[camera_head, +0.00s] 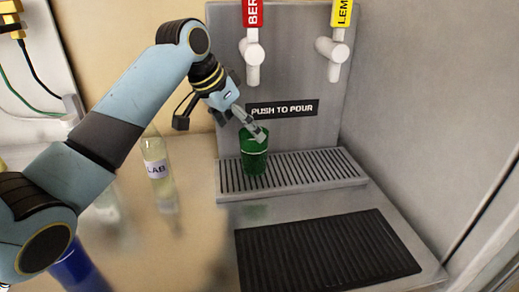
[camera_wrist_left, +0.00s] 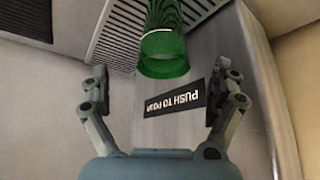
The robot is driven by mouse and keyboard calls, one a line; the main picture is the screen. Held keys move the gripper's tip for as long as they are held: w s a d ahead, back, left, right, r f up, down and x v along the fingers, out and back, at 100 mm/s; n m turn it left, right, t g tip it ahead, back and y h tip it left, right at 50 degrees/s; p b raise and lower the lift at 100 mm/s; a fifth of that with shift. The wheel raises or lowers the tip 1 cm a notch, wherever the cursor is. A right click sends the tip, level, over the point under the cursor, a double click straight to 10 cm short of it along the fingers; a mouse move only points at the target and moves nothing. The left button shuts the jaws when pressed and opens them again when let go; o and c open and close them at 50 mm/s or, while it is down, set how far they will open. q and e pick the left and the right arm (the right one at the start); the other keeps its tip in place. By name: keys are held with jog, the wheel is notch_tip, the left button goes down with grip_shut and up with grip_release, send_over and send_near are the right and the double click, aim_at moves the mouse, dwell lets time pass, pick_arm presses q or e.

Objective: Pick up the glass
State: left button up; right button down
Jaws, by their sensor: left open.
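A green glass (camera_head: 254,155) stands upright on the slatted drip tray (camera_head: 290,190), under the red-handled tap. My left gripper (camera_head: 256,134) shows at the glass's upper part in the head view, overlapping its rim. In the left wrist view the green glass (camera_wrist_left: 163,45) lies ahead at the top middle. There my left gripper (camera_wrist_left: 163,85) has its two fingers wide apart, with nothing between them. I cannot tell whether a finger touches the glass. My right gripper is not in view.
Two taps stick out above the tray, one with a red handle (camera_head: 252,14) and one with a yellow handle (camera_head: 341,14). A clear bottle labelled LAB (camera_head: 157,175) stands to the left. A black ribbed mat (camera_head: 325,250) lies in front. A blue object (camera_head: 78,268) is at the lower left.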

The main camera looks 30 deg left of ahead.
aim_at(254, 143)
pick_arm(q)
jog(key=shift+x, duration=1.15)
jog(key=x, duration=0.5)
jog(key=shift+w+a, duration=0.15)
jog(key=shift+w, duration=0.2)
jog(key=shift+w+f, duration=0.15)
jog(key=shift+f, duration=0.05)
jog(key=shift+c, duration=1.6)
jog(key=c, duration=1.3)
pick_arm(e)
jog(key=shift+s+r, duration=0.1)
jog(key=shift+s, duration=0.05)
